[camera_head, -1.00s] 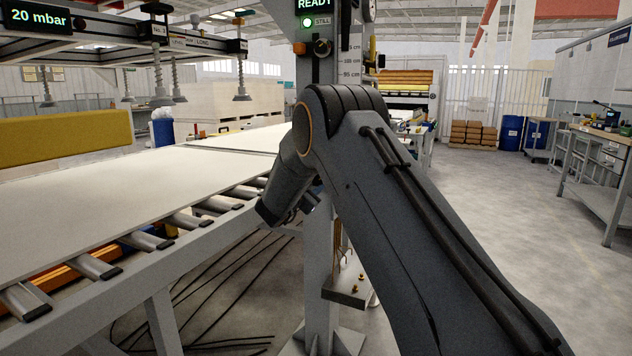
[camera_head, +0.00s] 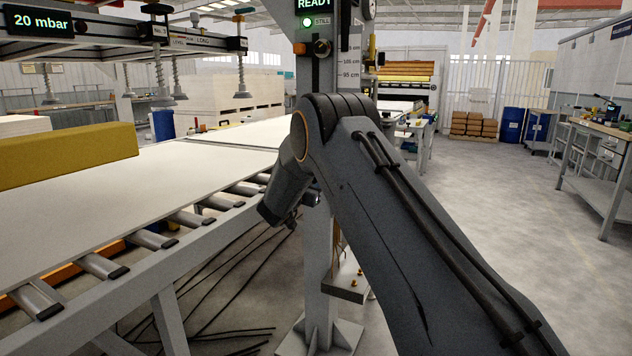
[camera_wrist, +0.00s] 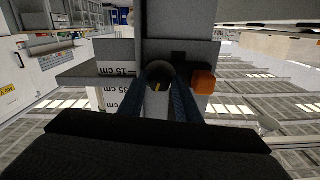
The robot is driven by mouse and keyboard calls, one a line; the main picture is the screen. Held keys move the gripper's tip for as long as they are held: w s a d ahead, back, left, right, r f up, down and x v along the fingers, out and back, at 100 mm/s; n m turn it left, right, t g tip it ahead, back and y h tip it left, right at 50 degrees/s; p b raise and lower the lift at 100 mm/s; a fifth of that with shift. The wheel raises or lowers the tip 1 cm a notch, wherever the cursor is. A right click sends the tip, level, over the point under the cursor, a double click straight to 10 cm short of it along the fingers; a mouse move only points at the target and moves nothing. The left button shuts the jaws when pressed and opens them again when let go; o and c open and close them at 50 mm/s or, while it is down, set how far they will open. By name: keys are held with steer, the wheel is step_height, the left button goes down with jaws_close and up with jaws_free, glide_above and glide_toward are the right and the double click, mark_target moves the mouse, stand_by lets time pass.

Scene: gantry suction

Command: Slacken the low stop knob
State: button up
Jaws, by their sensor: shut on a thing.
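In the wrist view a dark round knob (camera_wrist: 159,79) with a short yellow mark sits in front of a grey post. My gripper (camera_wrist: 159,92) has its two blue-grey fingers closed on the knob's sides. An orange knob-like part (camera_wrist: 203,82) sits just right of it, apart from the fingers. In the head view the grey post (camera_head: 317,245) stands behind my arm, and my arm hides the held knob and most of my gripper.
A roller table (camera_head: 205,265) with a white sheet (camera_head: 90,205) fills the left, with a yellow block (camera_head: 65,155) on it. Suction cups (camera_head: 240,92) hang above. A small shelf (camera_head: 347,285) juts from the post. Floor is clear to the right, before a workbench (camera_head: 590,160).

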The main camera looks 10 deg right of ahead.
steer(key=o, duration=1.1)
steer(key=shift+c, duration=0.2)
steer(key=shift+a, duration=0.1)
steer(key=v, duration=0.7)
steer(key=shift+s+a, duration=0.2)
steer(key=shift+s, duration=0.1)
